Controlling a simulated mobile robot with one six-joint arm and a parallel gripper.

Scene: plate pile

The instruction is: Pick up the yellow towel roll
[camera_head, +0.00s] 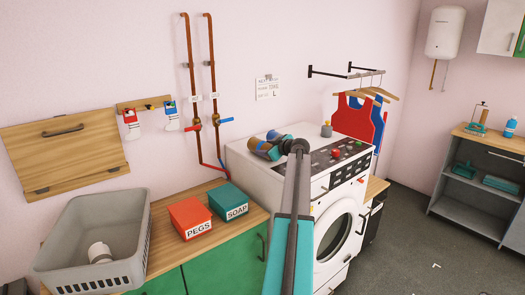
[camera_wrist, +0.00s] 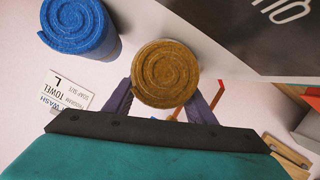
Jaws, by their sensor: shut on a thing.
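The yellow towel roll (camera_wrist: 165,74) shows end-on as a brownish-yellow spiral in the wrist view. It sits between the two purple fingers of my gripper (camera_wrist: 161,98), which are shut on its sides. In the head view the yellow roll (camera_head: 259,146) is over the left part of the white washing machine's top, partly hidden by my gripper. I cannot tell whether it touches the top. A blue towel roll (camera_wrist: 77,28) is close beside it, apart from the fingers in the wrist view.
The washing machine (camera_head: 262,178) has a dark control panel. Copper pipes (camera_head: 211,90) run up the wall at left. A red pegs box (camera_head: 190,217), teal soap box (camera_head: 228,203) and grey basket (camera_head: 125,225) are on the wooden counter.

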